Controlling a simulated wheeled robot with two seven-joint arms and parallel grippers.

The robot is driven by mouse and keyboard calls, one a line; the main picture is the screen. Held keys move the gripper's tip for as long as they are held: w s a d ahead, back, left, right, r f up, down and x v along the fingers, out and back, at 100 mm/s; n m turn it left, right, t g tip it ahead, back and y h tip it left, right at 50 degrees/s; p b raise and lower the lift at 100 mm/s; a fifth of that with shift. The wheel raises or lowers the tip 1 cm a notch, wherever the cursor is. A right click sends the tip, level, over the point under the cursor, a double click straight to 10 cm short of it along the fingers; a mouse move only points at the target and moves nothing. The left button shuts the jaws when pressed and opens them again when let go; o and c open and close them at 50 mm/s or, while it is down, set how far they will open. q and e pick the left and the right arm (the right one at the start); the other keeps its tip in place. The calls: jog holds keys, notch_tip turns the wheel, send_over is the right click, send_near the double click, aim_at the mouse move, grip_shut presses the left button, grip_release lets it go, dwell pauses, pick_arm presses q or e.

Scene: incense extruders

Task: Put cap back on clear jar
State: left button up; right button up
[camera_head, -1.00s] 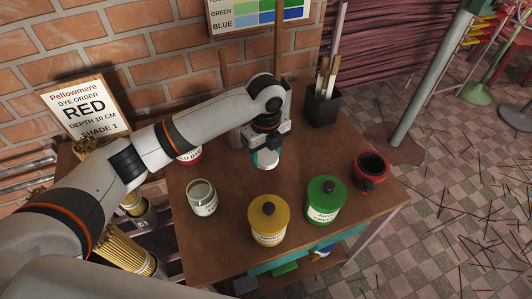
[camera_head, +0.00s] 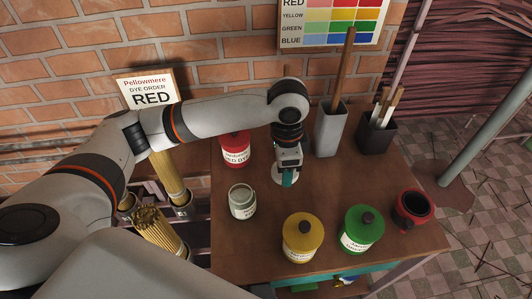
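The clear jar (camera_head: 242,203) stands upright and open on the wooden table, with a pale label on its front. My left gripper (camera_head: 287,178) is to the right of the jar and slightly farther back, pointing down. Its teal fingers appear shut on a pale round cap (camera_head: 277,172), which shows partly around the fingers. The cap is apart from the jar; its height above the table is hard to judge. My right gripper is not in view.
A yellow jar (camera_head: 302,240) and a green jar (camera_head: 362,230), both lidded, stand in front. A red jar (camera_head: 235,150) is behind the clear jar. A red-and-black pot (camera_head: 413,210), a grey holder (camera_head: 330,130) and a dark holder (camera_head: 376,135) are to the right.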

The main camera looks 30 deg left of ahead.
pick_arm(q)
jog(key=s+a+n+b, duration=0.1)
jog(key=s+a+n, duration=0.2)
jog(key=s+n, duration=0.4)
jog(key=n, duration=0.4)
jog(key=shift+s+a+n+b, duration=0.2)
jog(key=shift+n+b, duration=0.1)
jog(key=shift+b, duration=0.1)
jog(key=shift+f, duration=0.1)
